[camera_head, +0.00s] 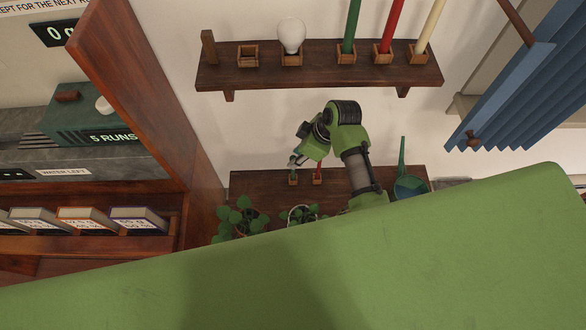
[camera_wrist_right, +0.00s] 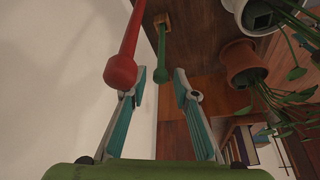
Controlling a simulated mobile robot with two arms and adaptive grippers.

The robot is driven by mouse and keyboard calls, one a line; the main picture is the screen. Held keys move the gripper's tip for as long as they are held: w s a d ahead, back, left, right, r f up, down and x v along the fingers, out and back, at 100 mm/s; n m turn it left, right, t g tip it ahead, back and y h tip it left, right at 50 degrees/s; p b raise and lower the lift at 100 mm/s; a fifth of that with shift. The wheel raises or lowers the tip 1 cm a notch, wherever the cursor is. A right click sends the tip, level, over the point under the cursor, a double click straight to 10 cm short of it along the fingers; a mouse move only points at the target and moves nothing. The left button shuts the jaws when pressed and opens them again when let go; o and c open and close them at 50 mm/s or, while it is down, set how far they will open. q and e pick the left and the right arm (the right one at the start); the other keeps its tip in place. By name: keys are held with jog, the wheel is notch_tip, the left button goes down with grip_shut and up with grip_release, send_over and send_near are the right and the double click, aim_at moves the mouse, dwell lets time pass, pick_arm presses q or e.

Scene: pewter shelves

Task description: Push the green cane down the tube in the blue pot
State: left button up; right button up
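In the head view the right gripper (camera_head: 294,160) is over the lower shelf. I cannot make out a blue pot or a tube. My left gripper is not in view.
The upper shelf (camera_head: 220,75) holds a white bulb (camera_head: 291,36) and long green, red and cream canes. Potted plants (camera_head: 240,217) stand at the lower shelf's front, with a teal watering can (camera_head: 408,185) at its right. My own green body hides the foreground.

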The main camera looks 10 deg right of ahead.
jog(key=x, duration=0.8)
jog(key=shift+s, duration=0.1)
grip_shut()
